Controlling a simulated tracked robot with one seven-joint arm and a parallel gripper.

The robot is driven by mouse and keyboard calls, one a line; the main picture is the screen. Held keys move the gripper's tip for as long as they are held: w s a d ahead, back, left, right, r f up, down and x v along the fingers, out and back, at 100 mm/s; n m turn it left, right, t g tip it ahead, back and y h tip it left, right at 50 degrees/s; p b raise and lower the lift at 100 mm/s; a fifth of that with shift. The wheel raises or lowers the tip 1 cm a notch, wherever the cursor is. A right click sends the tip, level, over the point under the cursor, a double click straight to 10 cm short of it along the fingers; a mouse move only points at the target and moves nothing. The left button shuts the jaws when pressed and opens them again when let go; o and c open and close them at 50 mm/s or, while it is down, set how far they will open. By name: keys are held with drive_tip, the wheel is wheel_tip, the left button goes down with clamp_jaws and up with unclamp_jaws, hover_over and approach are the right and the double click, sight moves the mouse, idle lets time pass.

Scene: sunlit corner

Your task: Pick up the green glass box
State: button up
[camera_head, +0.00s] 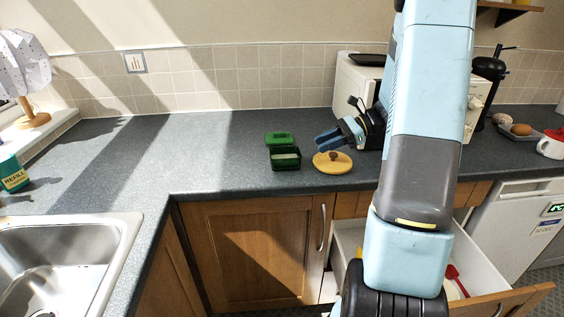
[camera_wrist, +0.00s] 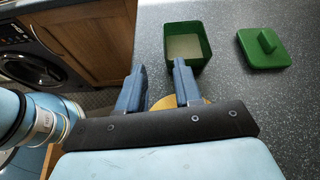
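The green glass box (camera_head: 285,158) stands open on the grey counter, near its front edge; something pale shows inside it. In the wrist view the box (camera_wrist: 187,46) is just beyond my fingertips. Its green lid (camera_head: 280,139) lies behind it on the counter, and in the wrist view the lid (camera_wrist: 264,48) with its raised handle is to the right. My gripper (camera_head: 327,139) is to the right of the box, above the counter. In the wrist view my gripper (camera_wrist: 158,80) has its two blue fingers apart with nothing between them.
A round yellow lid with a dark knob (camera_head: 332,163) lies right of the box, partly under my gripper. A white microwave (camera_head: 352,92) stands behind my arm. A drawer (camera_head: 349,240) is pulled out below the counter. The sink (camera_head: 60,262) is at left; the left counter is clear.

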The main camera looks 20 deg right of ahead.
sight(272, 165)
drive_tip(key=shift+w+d+f+m, duration=0.2)
drive_tip(key=shift+d+f+m, duration=0.1)
drive_tip(key=shift+w+a+f, duration=0.1)
drive_tip(key=x, duration=1.3)
drive_tip(key=shift+w+a, duration=0.15)
drive_tip(key=shift+a, duration=0.1)
clamp_jaws()
